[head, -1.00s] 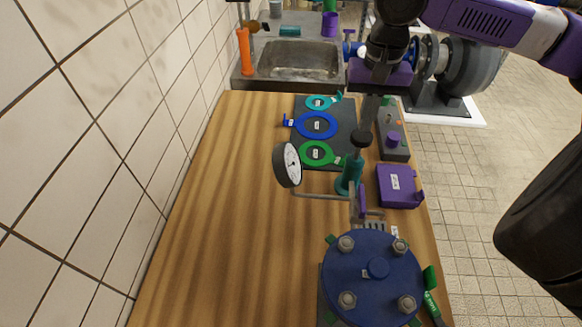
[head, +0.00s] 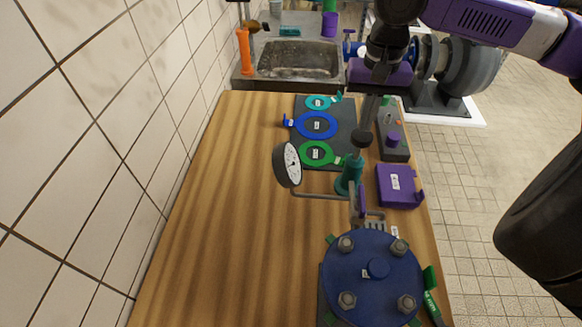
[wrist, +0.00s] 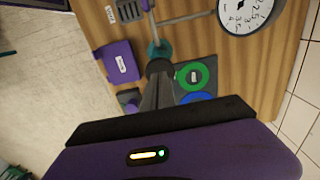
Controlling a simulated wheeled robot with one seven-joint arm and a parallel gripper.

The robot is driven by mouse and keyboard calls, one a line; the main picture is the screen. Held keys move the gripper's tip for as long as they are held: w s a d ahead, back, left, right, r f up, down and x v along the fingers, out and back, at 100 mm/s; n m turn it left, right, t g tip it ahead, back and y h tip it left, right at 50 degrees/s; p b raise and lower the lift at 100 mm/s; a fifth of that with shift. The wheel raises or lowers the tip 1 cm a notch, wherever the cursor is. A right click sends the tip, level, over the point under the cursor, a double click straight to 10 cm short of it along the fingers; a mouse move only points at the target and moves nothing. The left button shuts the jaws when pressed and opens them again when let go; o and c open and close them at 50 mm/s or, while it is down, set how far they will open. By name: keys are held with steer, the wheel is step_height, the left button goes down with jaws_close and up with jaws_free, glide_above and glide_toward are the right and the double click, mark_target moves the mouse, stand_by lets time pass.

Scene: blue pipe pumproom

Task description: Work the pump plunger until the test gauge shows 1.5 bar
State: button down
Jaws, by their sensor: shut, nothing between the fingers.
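The teal hand pump (head: 349,176) stands upright on the wooden bench, with a round black plunger knob (head: 361,138) on top. The knob shows as a dark disc in the wrist view (wrist: 158,67). My gripper (head: 366,124) is shut, its fingers pointing down at the knob, tips at or just above it; I cannot tell whether they touch. The white-faced test gauge (head: 289,165) stands left of the pump on a grey pipe. It is partly cut off in the wrist view (wrist: 247,12), and I cannot read its pressure reliably.
A blue bolted flange (head: 372,275) stands in front of the pump. Behind it, a dark mat (head: 342,107) holds coloured rings. A purple box (head: 398,187) and a grey control box (head: 393,150) lie to the right. The bench's left side is clear, beside a tiled wall.

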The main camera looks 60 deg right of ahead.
mark_target(363, 135)
steer(key=shift+f+b, duration=1.15)
steer(key=shift+f, duration=0.85)
stand_by(3.0)
steer(key=shift+r, duration=0.15)
step_height(363, 135, up, 8)
steer(key=p, duration=0.7)
steer(key=shift+p, duration=0.35)
steer(key=shift+s, duration=0.1)
stand_by(0.7)
